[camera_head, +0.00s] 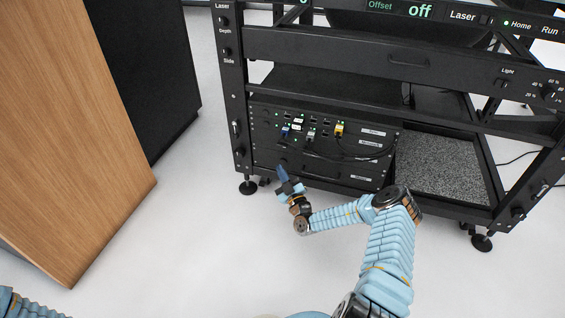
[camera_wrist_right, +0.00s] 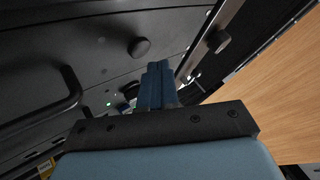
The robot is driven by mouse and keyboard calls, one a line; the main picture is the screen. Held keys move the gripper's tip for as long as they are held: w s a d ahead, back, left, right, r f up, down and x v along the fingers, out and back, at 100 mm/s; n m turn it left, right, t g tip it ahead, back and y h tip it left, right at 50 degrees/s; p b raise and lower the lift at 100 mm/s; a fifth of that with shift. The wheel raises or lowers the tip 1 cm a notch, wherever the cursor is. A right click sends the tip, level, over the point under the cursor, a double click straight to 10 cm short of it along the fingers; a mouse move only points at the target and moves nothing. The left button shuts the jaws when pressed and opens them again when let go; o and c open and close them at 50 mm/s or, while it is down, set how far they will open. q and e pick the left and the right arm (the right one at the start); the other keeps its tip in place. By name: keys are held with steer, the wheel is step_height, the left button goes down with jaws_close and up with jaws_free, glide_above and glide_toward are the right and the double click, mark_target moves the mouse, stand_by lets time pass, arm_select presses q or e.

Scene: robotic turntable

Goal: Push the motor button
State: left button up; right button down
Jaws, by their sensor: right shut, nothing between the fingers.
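The motor button cannot be told apart by any readable label. The black control box (camera_head: 330,145) low in the rack carries small green lights and plugged cables. My right gripper (camera_head: 281,172) is in front of its lower left part, fingers together and empty. In the right wrist view, the shut blue fingers (camera_wrist_right: 158,72) point at a dark panel. A round black knob (camera_wrist_right: 139,47) is just beyond the fingertips, and a second knob (camera_wrist_right: 218,41) is to the right. A dark shape behind the fingers is partly hidden. My left gripper is out of frame; only a bit of its arm shows.
The black rack (camera_head: 400,62) has a post and foot left of the box, and a grey speckled panel (camera_head: 440,165) to its right. A bar handle (camera_wrist_right: 72,92) sticks out from the panel. A wooden cabinet (camera_head: 70,130) stands left. The white floor in front is clear.

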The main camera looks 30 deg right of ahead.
steer(key=s+a+p, duration=0.3)
steer(key=s+a, duration=0.1)
steer(key=shift+a, duration=0.3)
stand_by(0.3)
